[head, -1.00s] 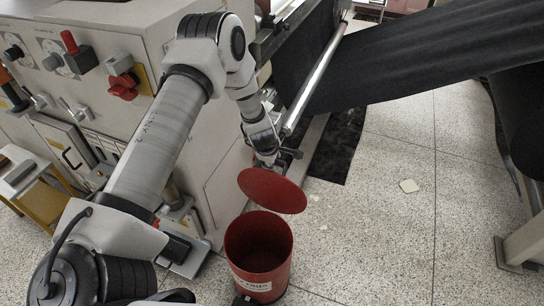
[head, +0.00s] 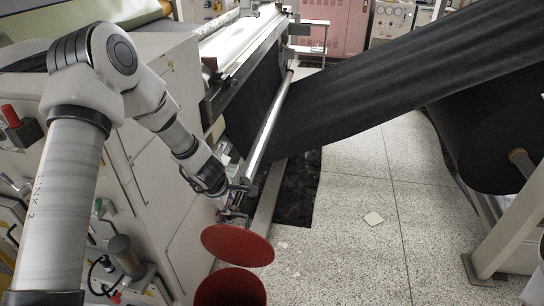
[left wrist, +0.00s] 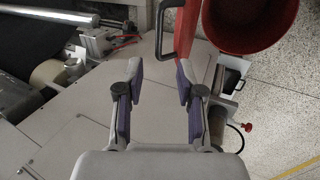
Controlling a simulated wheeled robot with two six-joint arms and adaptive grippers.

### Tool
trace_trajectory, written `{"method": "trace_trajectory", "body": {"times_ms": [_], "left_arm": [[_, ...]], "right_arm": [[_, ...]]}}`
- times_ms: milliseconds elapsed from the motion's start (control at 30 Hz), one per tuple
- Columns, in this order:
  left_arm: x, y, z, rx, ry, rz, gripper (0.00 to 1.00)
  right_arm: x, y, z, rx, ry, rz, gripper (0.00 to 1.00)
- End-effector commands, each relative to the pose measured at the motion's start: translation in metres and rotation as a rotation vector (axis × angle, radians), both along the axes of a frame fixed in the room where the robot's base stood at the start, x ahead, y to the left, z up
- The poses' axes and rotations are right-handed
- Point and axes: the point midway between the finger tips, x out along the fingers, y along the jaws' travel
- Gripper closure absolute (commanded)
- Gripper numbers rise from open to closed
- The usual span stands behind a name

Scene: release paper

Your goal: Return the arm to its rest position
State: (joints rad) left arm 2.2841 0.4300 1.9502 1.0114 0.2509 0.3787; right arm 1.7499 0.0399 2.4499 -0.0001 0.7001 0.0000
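The lid stands tilted above a red bin (head: 230,289), cut off at the bottom edge. In the left wrist view the lid shows nearly edge-on beyond the fingers, with a dark handle (left wrist: 164,30). My right gripper is not in view.
A pale machine cabinet (head: 150,150) with knobs stands close on the left. A roller (head: 268,125) and dark sheet (head: 400,85) span the middle, and a large dark roll (head: 500,130) stands right.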

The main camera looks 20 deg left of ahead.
Motion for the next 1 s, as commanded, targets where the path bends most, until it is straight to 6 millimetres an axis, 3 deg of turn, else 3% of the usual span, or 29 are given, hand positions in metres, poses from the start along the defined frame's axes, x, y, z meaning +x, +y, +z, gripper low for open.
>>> {"method": "trace_trajectory", "body": {"times_ms": [167,267,367,500,600,700,833,1000], "left_arm": [[-0.003,0.000,-0.006,0.001,0.012,-0.001,0.63],[-0.021,-0.007,-0.038,0.019,0.084,-0.025,0.63],[-0.069,-0.028,-0.087,0.055,0.227,-0.126,0.63],[-0.177,-0.061,-0.150,0.168,0.471,-0.526,0.63],[-0.260,-0.085,-0.172,0.223,0.587,-0.988,0.63],[-0.306,-0.113,-0.168,0.229,0.547,-1.436,0.63],[-0.306,-0.134,-0.160,0.253,0.398,-1.706,0.63],[-0.299,-0.136,-0.160,0.284,0.366,-1.754,0.63]], "right_arm": [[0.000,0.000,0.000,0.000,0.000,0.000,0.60],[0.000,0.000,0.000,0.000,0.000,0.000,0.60],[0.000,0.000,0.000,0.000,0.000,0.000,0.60],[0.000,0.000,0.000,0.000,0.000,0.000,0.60],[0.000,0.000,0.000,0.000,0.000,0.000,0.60],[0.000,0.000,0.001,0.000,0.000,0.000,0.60],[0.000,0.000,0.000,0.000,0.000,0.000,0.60],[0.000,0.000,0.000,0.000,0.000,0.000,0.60]]}}
